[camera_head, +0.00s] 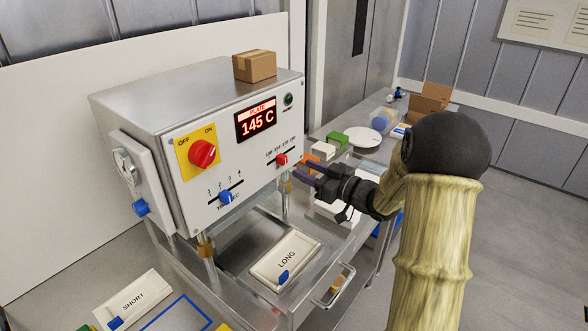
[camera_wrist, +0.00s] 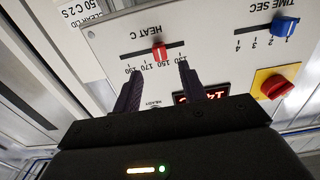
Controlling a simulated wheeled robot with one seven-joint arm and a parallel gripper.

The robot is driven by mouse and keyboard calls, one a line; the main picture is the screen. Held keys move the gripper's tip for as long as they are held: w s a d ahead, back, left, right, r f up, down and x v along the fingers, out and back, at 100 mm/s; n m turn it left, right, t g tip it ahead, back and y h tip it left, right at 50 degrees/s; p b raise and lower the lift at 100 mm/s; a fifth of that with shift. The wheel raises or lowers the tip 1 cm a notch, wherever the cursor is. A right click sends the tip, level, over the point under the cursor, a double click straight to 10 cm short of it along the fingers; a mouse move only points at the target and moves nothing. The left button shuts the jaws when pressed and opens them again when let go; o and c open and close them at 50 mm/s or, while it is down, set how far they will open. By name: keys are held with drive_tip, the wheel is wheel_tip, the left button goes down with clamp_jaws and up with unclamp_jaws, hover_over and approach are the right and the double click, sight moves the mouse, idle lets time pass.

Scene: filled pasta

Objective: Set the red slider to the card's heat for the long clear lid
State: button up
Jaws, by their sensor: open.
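The red slider (camera_head: 281,159) sits on a horizontal HEAT C slot on the machine's front, near the 150 mark. It also shows in the wrist view (camera_wrist: 159,52), between the tips of my gripper's two dark fingers. My gripper (camera_head: 303,171) is open in front of the panel; its fingers (camera_wrist: 160,75) stand apart on either side of the slider. I cannot tell whether either touches it. The display (camera_head: 256,121) reads PLATE 145 C.
A blue time slider (camera_head: 226,197) and red OFF/ON knob (camera_head: 203,153) are on the same panel. A cardboard box (camera_head: 254,65) sits on top. A white LONG block (camera_head: 286,261) lies in the tray below; a SHORT block (camera_head: 133,299) stands at left. Several items crowd the bench behind.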

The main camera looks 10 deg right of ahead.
drive_tip(key=b+v, duration=0.2)
drive_tip(key=v, duration=0.8)
drive_tip(key=shift+d, duration=0.1)
wheel_tip(320, 180, down, 7)
drive_tip(key=a+m+g+h, duration=0.1)
drive_tip(key=m+g+h, duration=0.2)
drive_tip(key=m+h, duration=0.55)
drive_tip(key=s+a+f+g+h, duration=0.1)
drive_tip(key=s+a+f+g, duration=0.2)
drive_tip(key=s, duration=0.6)
drive_tip(key=s+a+f+g+h, duration=0.2)
drive_tip(key=s+a+f+g, duration=0.1)
drive_tip(key=s, duration=0.6)
drive_tip(key=shift+s+a+f+g, duration=0.25)
drive_tip(key=shift+a+g, duration=0.55)
drive_tip(key=shift+g, duration=0.3)
